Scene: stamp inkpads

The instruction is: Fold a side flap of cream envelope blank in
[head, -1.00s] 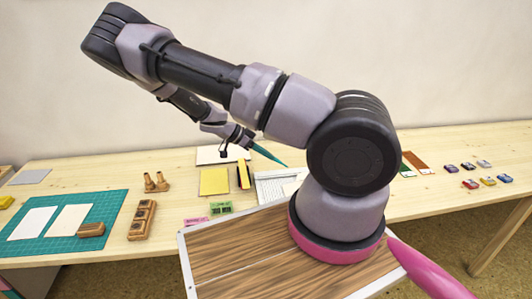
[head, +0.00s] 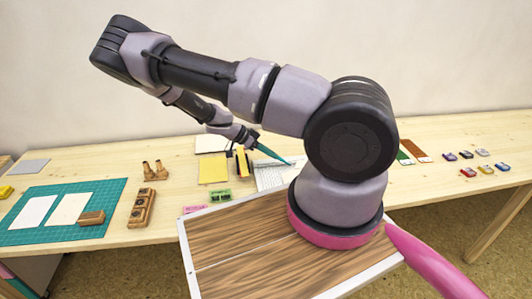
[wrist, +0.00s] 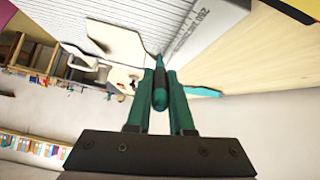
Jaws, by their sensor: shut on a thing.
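My gripper (wrist: 160,78) is shut on a slim teal tool (wrist: 160,97), whose rounded end sits between the green fingers. In the head view the tool (head: 272,153) slants down to the right, with its tip low over a pale, finely grooved board (head: 268,180). The cream envelope blank (wrist: 118,42) shows as a pale, angular sheet on the grooved board in the wrist view. Its edge is close beside the tool's far end; I cannot tell whether they touch. In the head view my arm hides much of the blank and board.

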